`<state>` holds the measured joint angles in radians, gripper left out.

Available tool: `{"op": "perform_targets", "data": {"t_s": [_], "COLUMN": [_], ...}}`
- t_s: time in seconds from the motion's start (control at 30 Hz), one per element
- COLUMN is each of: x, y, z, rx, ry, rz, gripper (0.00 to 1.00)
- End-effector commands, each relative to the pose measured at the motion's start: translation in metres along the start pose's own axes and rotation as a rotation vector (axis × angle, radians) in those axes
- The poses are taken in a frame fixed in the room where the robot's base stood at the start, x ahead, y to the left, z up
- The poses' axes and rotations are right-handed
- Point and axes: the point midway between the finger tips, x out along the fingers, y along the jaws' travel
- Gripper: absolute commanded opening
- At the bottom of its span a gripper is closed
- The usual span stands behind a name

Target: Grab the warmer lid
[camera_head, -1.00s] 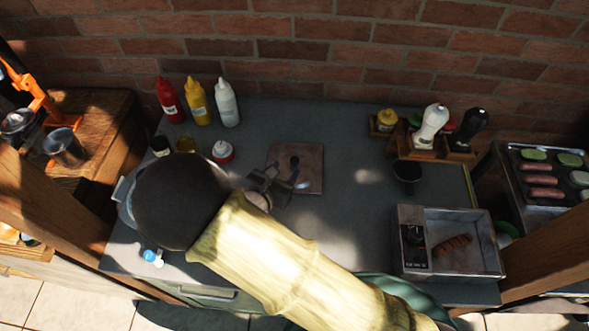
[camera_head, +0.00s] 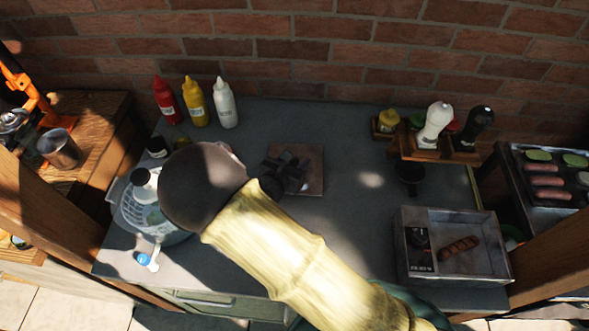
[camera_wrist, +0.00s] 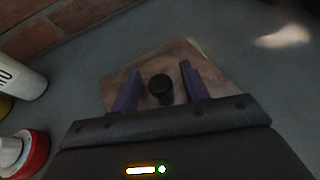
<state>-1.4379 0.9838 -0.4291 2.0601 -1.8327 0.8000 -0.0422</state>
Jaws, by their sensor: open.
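The warmer lid (camera_wrist: 125,88) is a flat brownish square plate with a round black knob (camera_wrist: 160,86). In the head view the lid (camera_head: 314,172) lies on the grey counter near its middle, partly covered by my gripper (camera_head: 296,166). In the wrist view my gripper (camera_wrist: 160,84) is open, with its two purplish fingers on either side of the knob. The fingers look apart from the knob, with a gap on each side. I cannot tell how far above the lid the fingertips are.
Red (camera_head: 168,101), yellow (camera_head: 196,102) and white (camera_head: 224,104) bottles stand at the back left. A blue-grey basket (camera_head: 135,212) is at the left. A metal tray (camera_head: 455,272) with a sausage is at the right. The counter right of the lid is mostly clear.

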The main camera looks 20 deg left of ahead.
Motion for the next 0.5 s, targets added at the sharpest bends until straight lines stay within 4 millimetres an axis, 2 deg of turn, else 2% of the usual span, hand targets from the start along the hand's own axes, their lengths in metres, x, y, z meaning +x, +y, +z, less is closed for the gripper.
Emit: {"op": "perform_targets", "data": {"t_s": [0.5], "x": [0.0004], "y": [0.0001], "z": [0.0005], "rx": [0.001], "ry": [0.001], "rz": [-0.001], "gripper": [0.43]}}
